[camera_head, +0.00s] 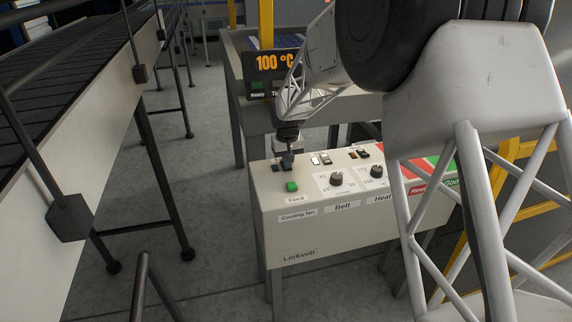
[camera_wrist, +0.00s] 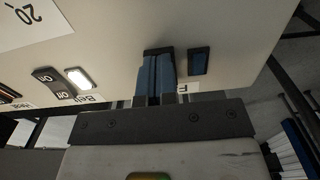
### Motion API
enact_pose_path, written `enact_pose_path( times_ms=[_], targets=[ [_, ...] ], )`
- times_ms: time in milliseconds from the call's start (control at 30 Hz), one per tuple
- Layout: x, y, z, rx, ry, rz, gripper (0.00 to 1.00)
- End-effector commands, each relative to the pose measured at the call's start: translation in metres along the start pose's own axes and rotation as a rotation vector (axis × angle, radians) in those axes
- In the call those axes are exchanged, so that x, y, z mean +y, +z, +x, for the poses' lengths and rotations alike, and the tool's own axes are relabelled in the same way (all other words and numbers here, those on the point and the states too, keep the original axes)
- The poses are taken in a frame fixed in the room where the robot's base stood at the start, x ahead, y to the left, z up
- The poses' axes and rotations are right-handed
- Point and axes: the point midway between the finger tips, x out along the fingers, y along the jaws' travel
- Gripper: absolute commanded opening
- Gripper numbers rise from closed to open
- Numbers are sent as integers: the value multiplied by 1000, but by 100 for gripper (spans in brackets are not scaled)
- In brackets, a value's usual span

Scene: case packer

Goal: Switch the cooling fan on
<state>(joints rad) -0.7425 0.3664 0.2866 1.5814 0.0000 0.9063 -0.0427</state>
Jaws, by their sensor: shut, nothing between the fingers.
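The control box (camera_head: 300,255) is a cream panel with "Cooling fan" on a front label (camera_head: 297,215). My gripper (camera_head: 288,160) is over the back left of its top, pointing down. In the wrist view my gripper (camera_wrist: 157,78) is shut and empty, its blue fingers side by side with the tips at or very near the panel. They cover the spot beside a small dark blue lamp (camera_wrist: 199,62), which looks unlit. A label starting with "F" (camera_wrist: 184,88) is partly hidden by the fingers. Any switch under the fingertips is hidden, so its position cannot be told.
A green Feed button (camera_head: 292,187), the Belt knob (camera_head: 336,179) and the Heat knob (camera_head: 376,171) are on the panel. The Belt rocker (camera_wrist: 48,76) is beside a lit white lamp (camera_wrist: 78,78). A display (camera_head: 275,62) reads 100 °C. A conveyor (camera_head: 95,130) runs at left.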

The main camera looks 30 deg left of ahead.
Motion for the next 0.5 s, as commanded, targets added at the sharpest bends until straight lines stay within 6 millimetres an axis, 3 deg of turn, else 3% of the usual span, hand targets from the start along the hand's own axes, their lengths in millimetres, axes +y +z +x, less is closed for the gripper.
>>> enact_pose_path(
  times_ms=[500],
  targets=[
    [0,0,-25,0,0,0,0]
  ],
)
